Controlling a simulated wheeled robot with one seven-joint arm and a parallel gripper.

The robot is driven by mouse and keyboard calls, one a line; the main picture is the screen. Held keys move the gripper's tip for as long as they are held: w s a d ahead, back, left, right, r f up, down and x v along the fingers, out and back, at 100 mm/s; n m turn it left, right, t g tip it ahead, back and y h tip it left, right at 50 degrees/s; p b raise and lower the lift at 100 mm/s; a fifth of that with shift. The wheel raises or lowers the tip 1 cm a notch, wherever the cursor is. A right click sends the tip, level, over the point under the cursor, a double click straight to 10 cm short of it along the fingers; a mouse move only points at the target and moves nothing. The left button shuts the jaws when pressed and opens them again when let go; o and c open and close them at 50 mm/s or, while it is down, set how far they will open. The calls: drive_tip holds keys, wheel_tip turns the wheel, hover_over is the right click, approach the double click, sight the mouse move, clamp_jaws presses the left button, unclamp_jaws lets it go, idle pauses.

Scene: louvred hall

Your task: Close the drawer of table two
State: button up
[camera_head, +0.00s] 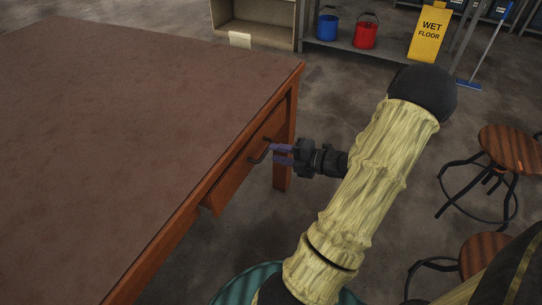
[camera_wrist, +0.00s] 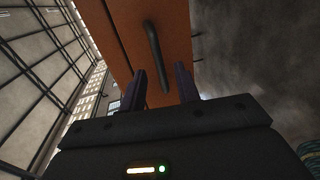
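A wooden table (camera_head: 110,120) with a brown top fills the left of the head view. No label shows that it is table two. Its orange-brown drawer front (camera_head: 228,180) is on the side facing my arm and carries a dark bar handle (camera_head: 258,156). How far the drawer stands out is hard to tell. My gripper (camera_head: 274,153) is at the handle, its purple fingers apart. In the wrist view the fingers (camera_wrist: 162,88) are open, with the dark handle (camera_wrist: 154,48) in line with the gap between them and the drawer front (camera_wrist: 125,35) beyond. Contact cannot be told.
Round stools (camera_head: 512,148) stand at the right. A shelf with a blue bucket (camera_head: 327,28) and a red bucket (camera_head: 366,35), a yellow wet-floor sign (camera_head: 429,34) and a blue broom (camera_head: 488,50) are at the back. Bare floor lies between.

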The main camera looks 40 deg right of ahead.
drive_tip(key=x, duration=0.3)
drive_tip(key=shift+b, duration=0.3)
clamp_jaws()
drive_tip(key=shift+w, duration=0.1)
